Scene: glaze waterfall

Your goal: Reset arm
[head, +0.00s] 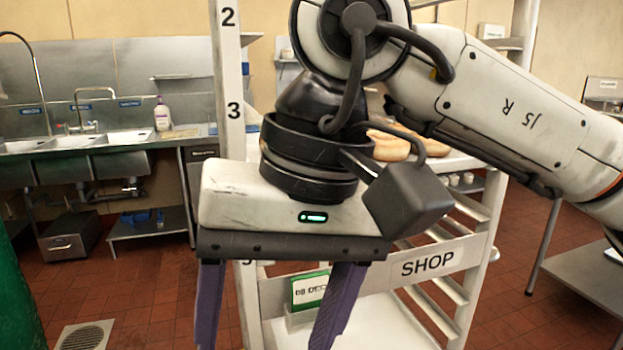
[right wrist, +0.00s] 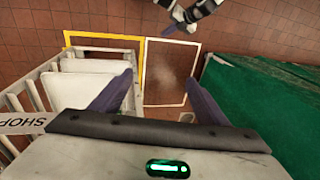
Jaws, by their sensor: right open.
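My right arm comes in from the right in the head view and hangs across the middle. The lower fingertips are cut off by the frame edge. In the right wrist view the same gripper (right wrist: 160,84) is open and empty above the floor. What looks like my left gripper (right wrist: 172,26) shows at the top of that view, with a small purple finger; its opening is too small to tell. The left arm does not show in the head view.
A white rack (head: 428,263) marked SHOP stands close behind my right gripper, with bread (head: 390,146) on an upper level. A green-covered surface (right wrist: 255,92) lies at the right in the wrist view. Yellow (right wrist: 142,62) and white outlines mark the floor. Sinks (head: 110,140) line the back left.

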